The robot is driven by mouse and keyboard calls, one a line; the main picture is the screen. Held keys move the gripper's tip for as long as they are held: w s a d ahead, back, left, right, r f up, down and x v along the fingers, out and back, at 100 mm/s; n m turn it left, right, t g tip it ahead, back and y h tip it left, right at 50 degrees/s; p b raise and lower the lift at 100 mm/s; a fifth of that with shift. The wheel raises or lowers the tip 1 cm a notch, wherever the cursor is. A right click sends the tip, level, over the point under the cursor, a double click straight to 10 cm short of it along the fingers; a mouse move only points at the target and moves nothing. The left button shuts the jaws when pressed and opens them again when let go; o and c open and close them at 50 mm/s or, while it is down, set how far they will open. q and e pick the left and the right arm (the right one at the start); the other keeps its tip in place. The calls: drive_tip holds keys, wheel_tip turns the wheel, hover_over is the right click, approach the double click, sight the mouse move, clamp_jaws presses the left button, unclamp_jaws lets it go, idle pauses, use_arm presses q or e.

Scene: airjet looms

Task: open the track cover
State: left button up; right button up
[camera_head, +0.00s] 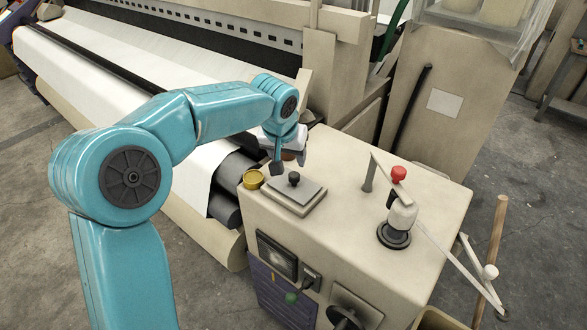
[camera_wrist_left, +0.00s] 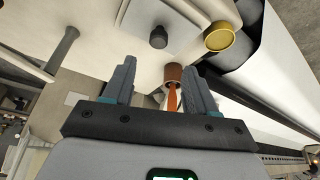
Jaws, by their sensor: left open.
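The likely track cover is a flat grey plate (camera_head: 300,197) with a black knob (camera_head: 294,178), on top of the beige machine cabinet. It lies flat on its raised base. In the left wrist view the plate (camera_wrist_left: 187,14) and its black knob (camera_wrist_left: 158,38) show beyond the fingers. My left gripper (camera_head: 288,164) is just behind the plate in the head view, apart from the knob. In the left wrist view my left gripper (camera_wrist_left: 160,84) has its two fingers spread, with nothing held. My right gripper is not in view.
A yellow round cap (camera_head: 253,179) sits left of the plate. A brown cylinder (camera_wrist_left: 173,72) shows between the fingers in the wrist view. The loom's white fabric (camera_head: 90,55) lies behind.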

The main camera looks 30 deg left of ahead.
sight(294, 175)
use_arm(q)
drive_tip(key=p+x, duration=0.1)
drive_tip(key=x, duration=0.8)
drive_tip(key=shift+w+d+f, duration=0.15)
drive_tip(key=shift+w+f, duration=0.1)
drive_tip(key=shift+f, duration=0.05)
drive_tip(key=shift+s+r, duration=0.1)
drive_tip(key=shift+s, duration=0.05)
